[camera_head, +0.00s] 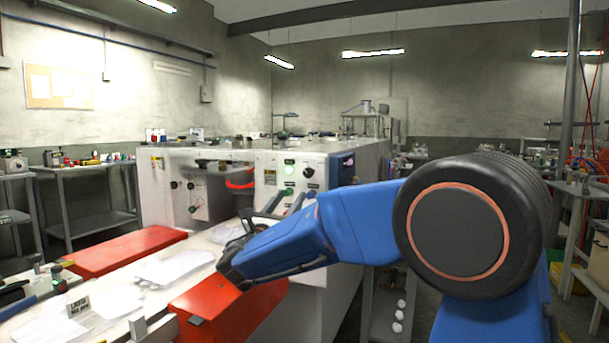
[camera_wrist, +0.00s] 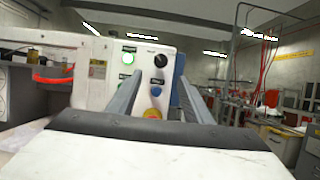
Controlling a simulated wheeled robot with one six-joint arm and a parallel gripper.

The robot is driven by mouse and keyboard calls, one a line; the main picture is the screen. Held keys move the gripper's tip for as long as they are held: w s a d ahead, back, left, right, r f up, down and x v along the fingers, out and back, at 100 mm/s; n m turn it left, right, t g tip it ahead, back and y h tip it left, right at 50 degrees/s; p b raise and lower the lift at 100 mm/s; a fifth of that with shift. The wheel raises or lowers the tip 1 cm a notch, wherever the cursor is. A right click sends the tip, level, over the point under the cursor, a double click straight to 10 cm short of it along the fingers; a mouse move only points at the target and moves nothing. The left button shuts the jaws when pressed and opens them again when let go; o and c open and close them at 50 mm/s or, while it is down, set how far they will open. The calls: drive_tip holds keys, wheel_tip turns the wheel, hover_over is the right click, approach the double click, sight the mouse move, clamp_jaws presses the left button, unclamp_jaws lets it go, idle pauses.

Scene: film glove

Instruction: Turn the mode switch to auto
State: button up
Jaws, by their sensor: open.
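A white control panel on the machine carries a black rotary knob (camera_head: 309,172), which looks like the mode switch. The knob also shows in the wrist view (camera_wrist: 160,60), with small lettering above it that I cannot read, so its setting is unclear. To its left is a lit green button (camera_wrist: 128,58). My gripper (camera_wrist: 160,80) is open and empty, its two grey fingers pointing towards the panel, below the knob in the picture and apart from it. In the head view my gripper (camera_head: 266,212) is in front of the panel's lower part.
A red curved handle (camera_head: 240,180) sticks out left of the panel.

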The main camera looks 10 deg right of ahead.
sight(307, 174)
drive_tip(key=x, duration=1.5)
drive_tip(key=shift+d, duration=0.15)
drive_tip(key=shift+c, duration=0.7)
drive_tip(key=c, duration=0.9)
